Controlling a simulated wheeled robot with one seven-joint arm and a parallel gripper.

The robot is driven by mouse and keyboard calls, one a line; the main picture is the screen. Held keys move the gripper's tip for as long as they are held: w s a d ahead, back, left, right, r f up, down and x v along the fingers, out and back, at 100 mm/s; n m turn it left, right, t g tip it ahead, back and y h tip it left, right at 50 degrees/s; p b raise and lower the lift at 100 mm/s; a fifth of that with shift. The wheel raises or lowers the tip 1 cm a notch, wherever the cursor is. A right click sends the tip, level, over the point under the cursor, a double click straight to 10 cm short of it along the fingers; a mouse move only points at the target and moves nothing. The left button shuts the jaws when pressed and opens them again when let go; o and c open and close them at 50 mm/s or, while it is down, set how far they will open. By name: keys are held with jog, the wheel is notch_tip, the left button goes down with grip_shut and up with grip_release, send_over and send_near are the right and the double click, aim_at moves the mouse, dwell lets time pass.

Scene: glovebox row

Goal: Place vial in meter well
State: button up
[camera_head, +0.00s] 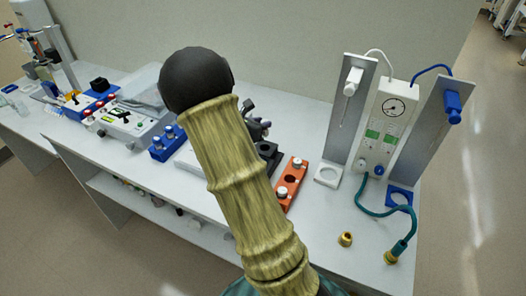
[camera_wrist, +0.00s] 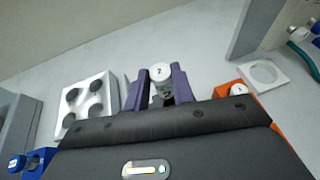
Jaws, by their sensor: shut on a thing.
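My gripper (camera_wrist: 161,84) is shut on a vial (camera_wrist: 161,72) with a white, marked cap, held upright between two purple fingers in the wrist view. The vial's lower part is hidden by the gripper body. In the head view my own arm covers the vial and most of the gripper. A meter box (camera_head: 385,125) with a round dial stands at the right. A white ring base (camera_head: 328,174) stands left of it and also shows in the wrist view (camera_wrist: 263,74), right of the gripper. I cannot tell which opening is the meter well.
An orange rack (camera_head: 290,183) with white-capped vials stands near the gripper. A silver block (camera_wrist: 88,103) with dark round wells is left of it. Tall panels, a blue ring base (camera_head: 399,196) and a teal hose (camera_head: 372,207) are at right. A blue rack (camera_head: 166,143) stands left.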

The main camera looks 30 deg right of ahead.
notch_tip(320, 180, down, 5)
jog(key=shift+f, duration=0.2)
jog(key=shift+f, duration=0.1)
jog(key=shift+f+p, duration=0.35)
jog(key=shift+f, duration=1.4)
jog(key=shift+f, duration=0.2)
jog(key=o, duration=1)
jog(key=shift+r, duration=0.15)
